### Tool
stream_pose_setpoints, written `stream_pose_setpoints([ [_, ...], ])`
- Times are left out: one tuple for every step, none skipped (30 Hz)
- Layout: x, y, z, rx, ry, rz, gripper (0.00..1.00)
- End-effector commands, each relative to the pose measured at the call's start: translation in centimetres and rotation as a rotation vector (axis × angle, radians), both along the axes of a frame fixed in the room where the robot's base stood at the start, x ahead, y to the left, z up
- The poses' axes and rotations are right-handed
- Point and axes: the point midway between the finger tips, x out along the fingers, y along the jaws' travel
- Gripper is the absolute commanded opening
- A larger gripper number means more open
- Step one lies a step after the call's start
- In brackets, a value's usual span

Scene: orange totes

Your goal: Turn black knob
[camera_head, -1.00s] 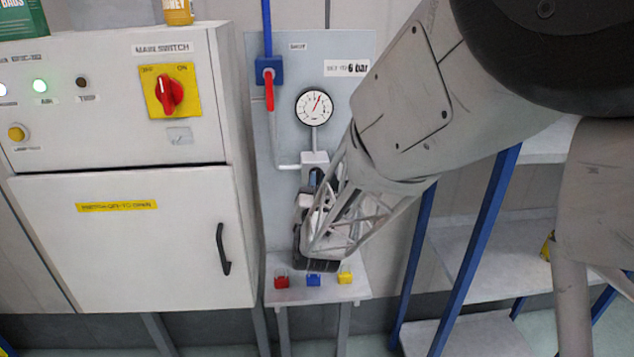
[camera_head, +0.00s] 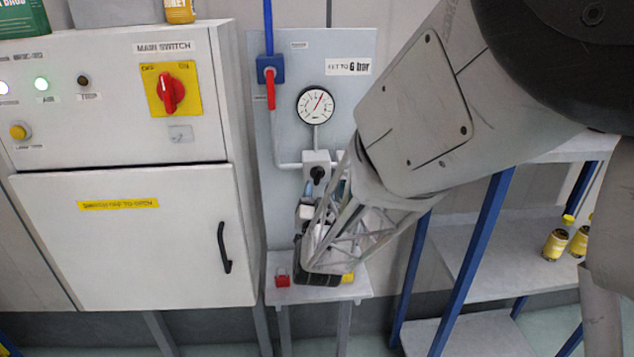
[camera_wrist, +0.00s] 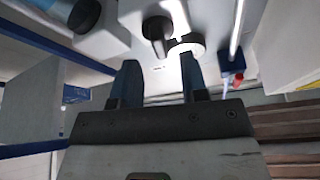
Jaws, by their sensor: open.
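The black knob (camera_head: 317,175) is on the front of a pale regulator block below the gauge (camera_head: 317,105) on the grey panel. The gauge's red needle points up and slightly right. In the wrist view the knob (camera_wrist: 156,32) lies beyond my fingertips, roughly in line with the gap between them. My gripper (camera_wrist: 160,72) is open and empty, its two dark fingers apart and not visibly touching the knob. In the head view my gripper (camera_head: 306,208) is just below the knob, and my wrist partly hides the panel's lower part.
A blue valve with a red lever (camera_head: 270,90) is left of the gauge. Red (camera_head: 282,280) and yellow (camera_head: 348,278) pieces sit on the ledge below. A cabinet (camera_head: 140,240) with a red main switch (camera_head: 170,92) stands left; shelving with yellow bottles (camera_head: 556,243) stands right.

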Motion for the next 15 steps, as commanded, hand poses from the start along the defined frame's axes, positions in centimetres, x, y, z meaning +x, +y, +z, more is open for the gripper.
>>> stream_pose_setpoints([
  [-0.7,0.1,-0.3,0.0,0.002,0.001,0.4],
  [-1.0,0.1,-0.5,0.0,0.003,0.002,0.4],
  [-1.5,0.2,-0.6,0.0,0.002,0.001,0.4],
  [-1.8,0.2,-0.7,-0.001,0.0,0.002,0.4],
  [-2.2,0.3,-0.8,-0.001,0.0,0.002,0.4],
  [-2.6,0.4,-1.0,0.0,-0.001,0.002,0.4],
  [-2.8,0.4,-1.1,-0.001,0.0,0.002,0.4],
  [-3.1,0.4,-1.3,-0.001,0.0,0.002,0.4],
  [-3.4,0.4,-1.4,0.0,0.002,0.001,0.4],
  [-3.6,0.4,-1.5,0.0,0.002,0.001,0.4],
  [-3.7,0.4,-1.6,0.0,0.002,0.001,0.4],
  [-3.9,0.4,-1.6,0.0,0.002,0.001,0.4],
  [-4.0,0.4,-1.7,0.0,0.001,0.0,0.4],
  [-4.1,0.4,-1.7,0.0,0.001,0.0,0.4],
  [-4.1,0.4,-1.7,0.0,0.001,0.0,0.4],
])
